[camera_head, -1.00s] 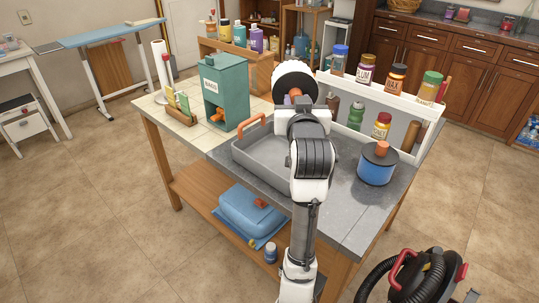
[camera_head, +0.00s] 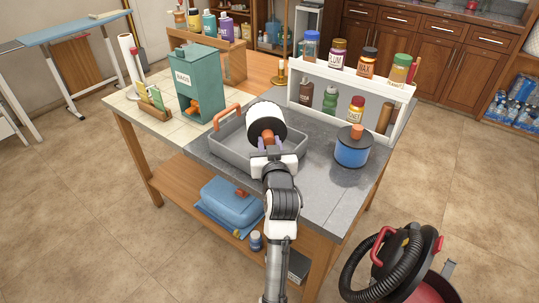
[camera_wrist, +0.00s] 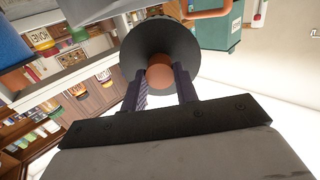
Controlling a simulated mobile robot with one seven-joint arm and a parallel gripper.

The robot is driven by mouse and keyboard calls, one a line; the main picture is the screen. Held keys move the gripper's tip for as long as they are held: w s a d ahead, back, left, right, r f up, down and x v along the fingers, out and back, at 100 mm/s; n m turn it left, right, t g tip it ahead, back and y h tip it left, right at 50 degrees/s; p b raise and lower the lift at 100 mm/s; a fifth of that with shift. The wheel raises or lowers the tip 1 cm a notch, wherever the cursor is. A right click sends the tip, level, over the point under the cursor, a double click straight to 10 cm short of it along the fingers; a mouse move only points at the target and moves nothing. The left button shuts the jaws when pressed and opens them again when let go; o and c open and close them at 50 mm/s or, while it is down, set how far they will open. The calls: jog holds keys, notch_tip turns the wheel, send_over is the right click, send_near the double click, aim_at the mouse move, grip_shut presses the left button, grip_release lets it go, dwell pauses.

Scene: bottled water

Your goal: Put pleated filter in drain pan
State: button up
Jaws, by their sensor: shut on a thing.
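The pleated filter (camera_head: 264,117) is a white cylinder with a dark end cap and an orange-brown knob. My gripper (camera_head: 268,146) is shut on it by the knob, which shows between the two fingers in the wrist view (camera_wrist: 160,76). The filter is over the grey drain pan (camera_head: 205,150), which has orange handles and sits on the grey worktop. The filter hides part of the pan, and I cannot tell whether it touches the pan's floor.
A green bags dispenser (camera_head: 195,80) stands left of the pan. A blue pot (camera_head: 352,150) with an orange knob stands to the right. A white rack (camera_head: 355,80) with jars is behind. A red vacuum (camera_head: 410,270) is on the floor at right.

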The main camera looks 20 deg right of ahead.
notch_tip(320, 180, down, 4)
jog(key=shift+f, duration=0.1)
jog(key=shift+f+b, duration=0.4)
jog(key=shift+f, duration=0.1)
jog(key=o, duration=1)
jog(key=shift+c, duration=0.2)
